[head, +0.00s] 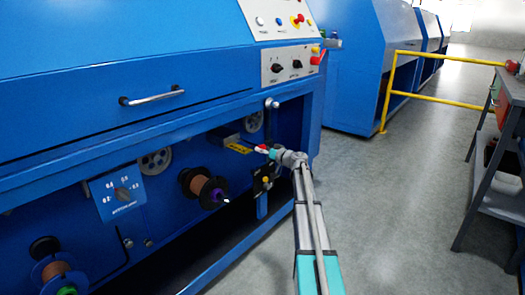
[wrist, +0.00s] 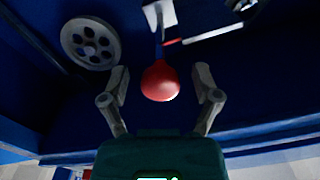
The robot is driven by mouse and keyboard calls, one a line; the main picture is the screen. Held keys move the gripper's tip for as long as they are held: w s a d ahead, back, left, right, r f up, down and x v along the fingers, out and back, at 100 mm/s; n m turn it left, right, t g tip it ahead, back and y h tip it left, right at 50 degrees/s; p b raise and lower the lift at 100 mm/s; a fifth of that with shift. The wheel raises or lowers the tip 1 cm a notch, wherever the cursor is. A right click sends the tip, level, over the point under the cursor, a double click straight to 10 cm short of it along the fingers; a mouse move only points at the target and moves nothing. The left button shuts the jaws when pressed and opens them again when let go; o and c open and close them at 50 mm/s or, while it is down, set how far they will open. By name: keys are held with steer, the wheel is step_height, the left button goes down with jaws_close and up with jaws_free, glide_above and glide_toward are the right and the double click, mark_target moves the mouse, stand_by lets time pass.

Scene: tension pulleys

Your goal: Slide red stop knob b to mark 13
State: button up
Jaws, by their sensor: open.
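A round red knob (wrist: 160,82) shows in the middle of the wrist view, on a thin stem below a pale bracket (wrist: 159,13). My gripper (wrist: 161,78) is open, with one finger on each side of the knob and a visible gap on both sides. Contact is not seen. A pale strip with a red end (wrist: 212,33) lies just beyond the knob; no mark numbers are readable, and I cannot tell which lettered knob this is. In the head view a small red part (head: 262,149) shows beside the end of my arm, inside the blue machine's open bay.
A grey spoked wheel (wrist: 91,43) is left of the knob. In the head view, a copper-coloured spool (head: 205,187) and a selector plate (head: 121,194) are to the left. A blue frame rail runs above the bay. The floor at right is clear up to the grey workbench (head: 488,150).

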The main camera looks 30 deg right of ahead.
jaws_close()
stand_by(0.4)
steer(key=shift+d, duration=0.15)
